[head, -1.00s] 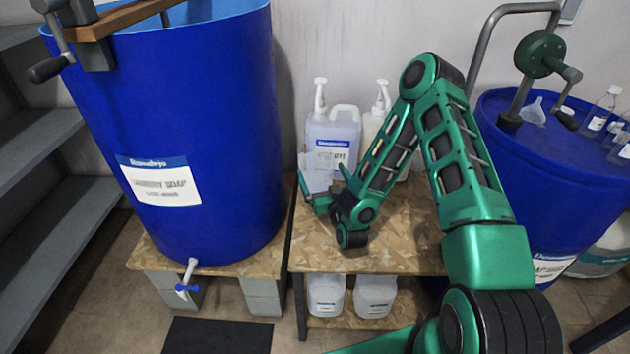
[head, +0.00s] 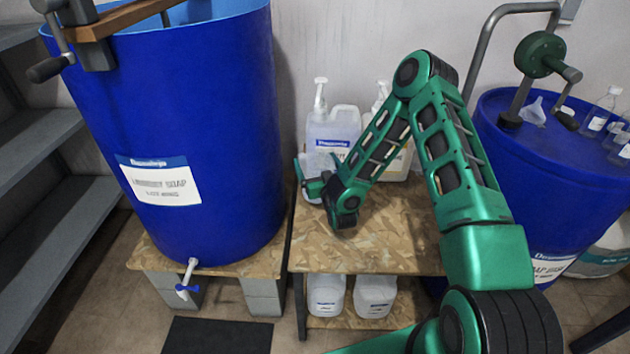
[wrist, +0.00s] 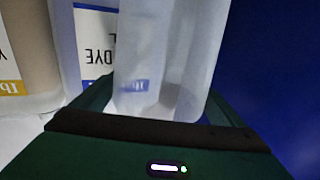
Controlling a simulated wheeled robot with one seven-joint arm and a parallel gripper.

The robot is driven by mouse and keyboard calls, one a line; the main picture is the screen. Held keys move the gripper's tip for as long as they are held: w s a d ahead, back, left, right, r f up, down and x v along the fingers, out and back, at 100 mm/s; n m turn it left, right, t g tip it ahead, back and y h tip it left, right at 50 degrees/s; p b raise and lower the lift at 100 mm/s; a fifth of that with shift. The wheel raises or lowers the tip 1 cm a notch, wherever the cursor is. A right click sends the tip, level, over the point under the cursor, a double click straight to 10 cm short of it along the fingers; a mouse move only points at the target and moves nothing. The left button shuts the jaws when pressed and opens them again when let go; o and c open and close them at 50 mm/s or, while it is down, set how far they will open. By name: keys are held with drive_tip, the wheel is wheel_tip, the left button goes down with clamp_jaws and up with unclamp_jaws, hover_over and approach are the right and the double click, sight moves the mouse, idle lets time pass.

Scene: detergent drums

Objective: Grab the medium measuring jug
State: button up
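The measuring jug (head: 312,193) is a translucent white vessel standing at the left back of the wooden table, in front of a large jerrycan. My gripper (head: 314,172) is low at the jug, and its fingers and wrist hide part of it. In the wrist view the jug (wrist: 165,60) fills the space between the two green fingers, close to both. I cannot tell whether the fingers press on it. Its size against other jugs cannot be told.
A pump jerrycan (head: 338,125) stands right behind, with another (head: 402,165) to its right. A blue drum (head: 215,130) rises close on the left, another drum (head: 575,160) on the right. The front of the wooden table (head: 385,240) is clear. Several white containers stand below.

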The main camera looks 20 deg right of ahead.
drive_tip(key=c, duration=0.8)
drive_tip(key=shift+r, duration=0.1)
